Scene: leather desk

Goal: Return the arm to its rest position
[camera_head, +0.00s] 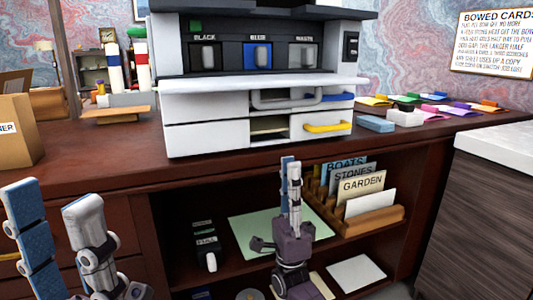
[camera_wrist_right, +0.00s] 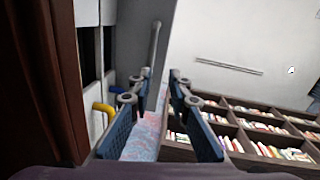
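In the head view my left gripper (camera_head: 52,205) is at the lower left, in front of the desk. Its two blue-padded fingers point up and stand apart with nothing between them. My right gripper (camera_head: 290,168) is upright at the lower middle, in front of the desk's open shelf, seen nearly edge-on. In the right wrist view the right gripper (camera_wrist_right: 160,85) has its two fingers apart and nothing between them. Neither gripper is seen touching anything.
A white machine (camera_head: 205,138) with slots labelled black, blue and waste stands on the brown desk (camera_head: 70,172). Its lower drawer has a yellow handle (camera_head: 327,127). A wooden card rack (camera_head: 385,222) sits on the shelf below. A pale counter (camera_head: 505,145) stands at the right.

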